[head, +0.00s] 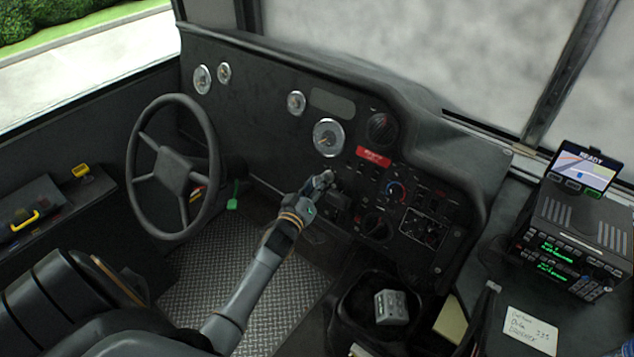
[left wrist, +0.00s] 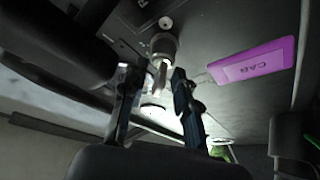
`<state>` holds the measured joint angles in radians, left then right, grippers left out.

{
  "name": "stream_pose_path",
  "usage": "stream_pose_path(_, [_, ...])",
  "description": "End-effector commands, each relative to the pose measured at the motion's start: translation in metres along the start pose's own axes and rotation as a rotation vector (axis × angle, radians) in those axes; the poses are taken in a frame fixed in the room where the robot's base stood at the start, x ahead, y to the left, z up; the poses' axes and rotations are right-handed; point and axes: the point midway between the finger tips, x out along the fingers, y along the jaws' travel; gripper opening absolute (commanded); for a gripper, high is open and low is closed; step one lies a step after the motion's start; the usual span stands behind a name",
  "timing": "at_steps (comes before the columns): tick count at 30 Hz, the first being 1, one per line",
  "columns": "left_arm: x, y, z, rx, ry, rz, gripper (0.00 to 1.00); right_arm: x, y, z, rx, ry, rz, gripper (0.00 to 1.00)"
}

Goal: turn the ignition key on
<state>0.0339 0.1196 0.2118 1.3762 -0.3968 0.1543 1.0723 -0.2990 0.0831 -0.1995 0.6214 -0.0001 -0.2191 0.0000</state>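My left gripper (head: 322,182) reaches the dashboard, just below the red label, in the head view. In the left wrist view, its two dark fingers (left wrist: 158,98) stand apart. Between and beyond them is a metal switch barrel (left wrist: 164,44) on a dark panel, with a pale, flat piece that looks like the ignition key (left wrist: 160,72) sticking out. Gaps seem to show on both sides of this piece, and I cannot tell whether a finger touches it. In the head view the gripper hides this spot. My right gripper is not in view.
A steering wheel (head: 174,170) stands left of my arm. A green tag (head: 233,196) hangs beside it. A red label (head: 373,156) and several knobs surround the gripper. In the left wrist view, a purple CAB plate (left wrist: 253,68) lies right of the fingers. A radio unit (head: 575,240) stands far right.

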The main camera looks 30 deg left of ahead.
Motion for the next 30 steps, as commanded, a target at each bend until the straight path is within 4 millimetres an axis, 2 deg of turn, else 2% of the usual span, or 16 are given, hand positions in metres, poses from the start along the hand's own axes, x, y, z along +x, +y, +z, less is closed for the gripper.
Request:
stream_pose_path(10, [0.0053, 0.0001, 0.0000, 0.001, 0.000, 0.000, 0.30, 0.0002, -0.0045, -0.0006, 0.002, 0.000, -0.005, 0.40])
stream_pose_path(11, [0.0052, 0.0001, 0.0000, 0.001, 0.000, 0.000, 0.28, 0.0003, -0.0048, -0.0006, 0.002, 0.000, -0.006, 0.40])
stream_pose_path(15, [0.0051, 0.0001, 0.0000, 0.001, 0.000, 0.000, 0.00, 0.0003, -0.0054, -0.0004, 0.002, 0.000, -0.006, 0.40])
stream_pose_path(30, [0.0050, -0.0005, 0.0004, 0.040, 0.000, 0.019, 0.00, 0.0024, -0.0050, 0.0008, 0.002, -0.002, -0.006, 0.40])
